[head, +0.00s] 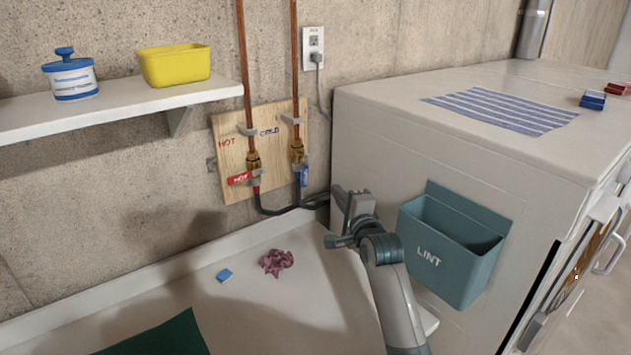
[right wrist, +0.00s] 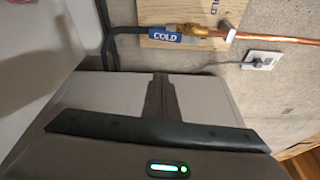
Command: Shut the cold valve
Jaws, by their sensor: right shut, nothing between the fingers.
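The cold valve (head: 297,153) is a brass valve on the right copper pipe, on a wooden board marked HOT and COLD. Its blue handle (head: 304,177) hangs down in line with the pipe. In the right wrist view the blue handle (right wrist: 178,36), lettered COLD, also lies along the pipe, beyond the fingertips. My right gripper (head: 338,194) is to the right of and a little below the handle, apart from it. Its fingers (right wrist: 159,76) are shut and empty. My left gripper is not in view.
The hot valve's red handle (head: 243,177) lies crosswise to its pipe, left of the cold valve. Black hoses (head: 285,210) run below. A white dryer (head: 400,130) with a teal lint bin (head: 450,250) stands close right of my arm. A shelf (head: 120,109) is at left.

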